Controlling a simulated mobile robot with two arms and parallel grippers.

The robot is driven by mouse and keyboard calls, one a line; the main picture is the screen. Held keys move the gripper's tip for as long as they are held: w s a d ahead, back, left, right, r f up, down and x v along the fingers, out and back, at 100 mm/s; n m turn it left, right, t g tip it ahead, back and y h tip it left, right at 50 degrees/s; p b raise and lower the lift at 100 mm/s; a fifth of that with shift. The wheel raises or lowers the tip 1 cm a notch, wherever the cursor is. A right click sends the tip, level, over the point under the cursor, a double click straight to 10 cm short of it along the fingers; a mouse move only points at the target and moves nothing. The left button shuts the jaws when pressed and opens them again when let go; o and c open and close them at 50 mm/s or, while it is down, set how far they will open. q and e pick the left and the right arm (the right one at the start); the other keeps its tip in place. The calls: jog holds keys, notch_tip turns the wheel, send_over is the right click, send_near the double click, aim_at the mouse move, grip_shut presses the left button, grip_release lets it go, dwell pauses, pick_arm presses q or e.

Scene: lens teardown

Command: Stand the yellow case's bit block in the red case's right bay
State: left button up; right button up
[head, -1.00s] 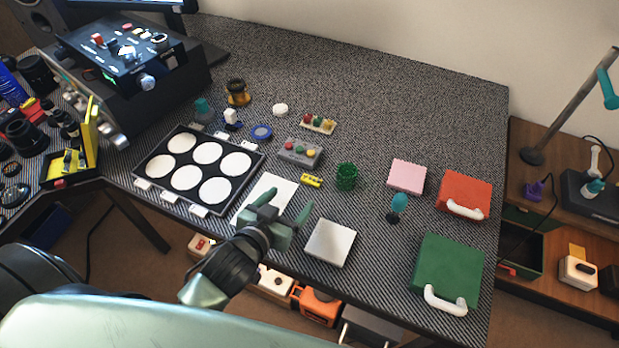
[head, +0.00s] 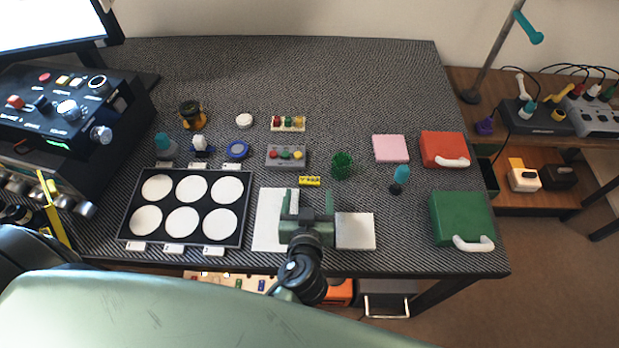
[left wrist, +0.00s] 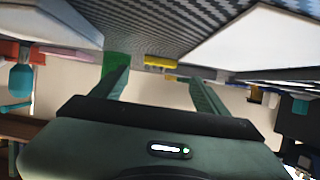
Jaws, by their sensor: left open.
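A red case (head: 440,147) with a white handle lies shut at the right of the table; no bay shows. The yellow case shows only as a thin yellow upright panel (head: 54,213) at the left edge, its inside hidden. A small yellow block with dark marks (head: 310,181) lies on the table; I cannot tell whether it is the bit block. My left gripper (head: 310,198) is open and empty between a white sheet (head: 270,232) and a pale square block (head: 356,231), in front of the small yellow block. Its open fingers also show in the left wrist view (left wrist: 160,88). My right gripper is out of view.
A black tray with white discs (head: 130,225) lies to the left. A green case (head: 460,215), a pink block (head: 391,148), a green cup (head: 342,165) and a grey button box (head: 286,157) stand to the right and behind. The table's back is clear.

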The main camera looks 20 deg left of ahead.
aim_at(309, 179)
pick_arm(q)
jog(key=x, duration=0.2)
jog(key=p+x, duration=0.1)
jog(key=x, duration=0.2)
jog(key=shift+w+a+r+p, duration=0.15)
jog(key=shift+w+r+p, duration=0.05)
jog(key=shift+w+p, duration=0.25)
jog(key=shift+w+f, duration=0.15)
jog(key=shift+w, duration=0.1)
jog(key=shift+c, duration=0.6)
jog(key=c, duration=1.5)
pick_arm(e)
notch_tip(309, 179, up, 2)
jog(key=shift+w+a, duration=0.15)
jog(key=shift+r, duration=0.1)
